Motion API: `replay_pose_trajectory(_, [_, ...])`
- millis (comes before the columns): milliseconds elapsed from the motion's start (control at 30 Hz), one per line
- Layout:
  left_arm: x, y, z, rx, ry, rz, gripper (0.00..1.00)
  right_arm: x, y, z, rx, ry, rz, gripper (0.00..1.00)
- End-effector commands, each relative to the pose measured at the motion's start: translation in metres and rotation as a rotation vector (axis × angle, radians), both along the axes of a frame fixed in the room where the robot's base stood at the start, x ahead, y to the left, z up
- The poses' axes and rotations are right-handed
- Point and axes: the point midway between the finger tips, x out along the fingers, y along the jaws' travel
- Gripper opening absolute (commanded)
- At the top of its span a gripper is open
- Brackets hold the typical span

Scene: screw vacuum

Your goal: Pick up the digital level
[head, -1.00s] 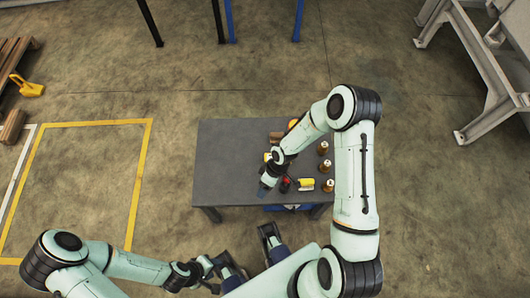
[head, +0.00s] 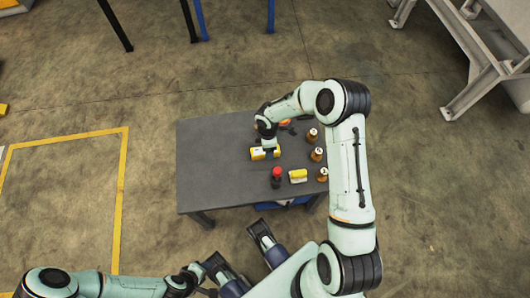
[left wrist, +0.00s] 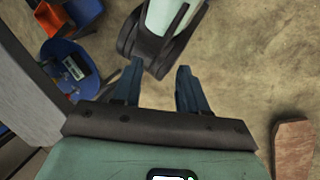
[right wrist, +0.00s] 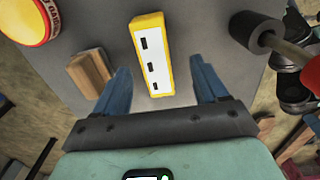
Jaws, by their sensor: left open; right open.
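The digital level (right wrist: 150,55) is a yellow bar with a white face and dark windows. It lies on the grey table (head: 205,165); in the head view it shows as a short yellow bar (head: 257,154), partly covered by my right gripper. My right gripper (right wrist: 160,78) is open above the level, whose near end lies between the fingers in the right wrist view. Whether the fingers reach down to its height, I cannot tell. My left gripper (left wrist: 159,70) is open and empty, away from the table.
A wooden block (right wrist: 88,72) and a yellow-red round item (right wrist: 30,20) lie left of the level in the right wrist view. A red-handled tool (right wrist: 311,75) is to its right. A yellow-white item (head: 298,176) and several brown bottles (head: 316,154) stand right. The table's left half is clear.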

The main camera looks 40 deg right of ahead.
Motion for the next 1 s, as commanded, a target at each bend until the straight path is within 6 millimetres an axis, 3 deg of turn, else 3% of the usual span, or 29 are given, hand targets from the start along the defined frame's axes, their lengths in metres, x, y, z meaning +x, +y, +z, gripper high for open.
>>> replay_pose_trajectory(333, [0.02,0.01,-0.017,0.026,-0.052,0.023,0.43,0.009,0.003,-0.047,0.002,0.001,0.0,0.72])
replay_pose_trajectory(633, [0.023,0.011,-0.018,0.03,-0.061,0.025,0.43,0.01,0.002,-0.051,0.001,0.0,-0.002,0.72])
replay_pose_trajectory(667, [0.023,0.011,-0.018,0.03,-0.061,0.025,0.43,0.01,0.002,-0.051,0.001,0.0,-0.002,0.69])
replay_pose_trajectory(833, [0.023,0.011,-0.018,0.029,-0.06,0.025,0.43,0.01,0.002,-0.051,0.001,0.0,-0.001,0.14])
replay_pose_trajectory(867, [0.023,0.011,-0.018,0.029,-0.06,0.025,0.43,0.01,0.002,-0.051,0.001,0.0,-0.001,0.09])
replay_pose_trajectory(1000, [0.022,0.011,-0.018,0.029,-0.06,0.025,0.43,0.01,0.002,-0.051,0.001,-0.002,-0.001,0.09])
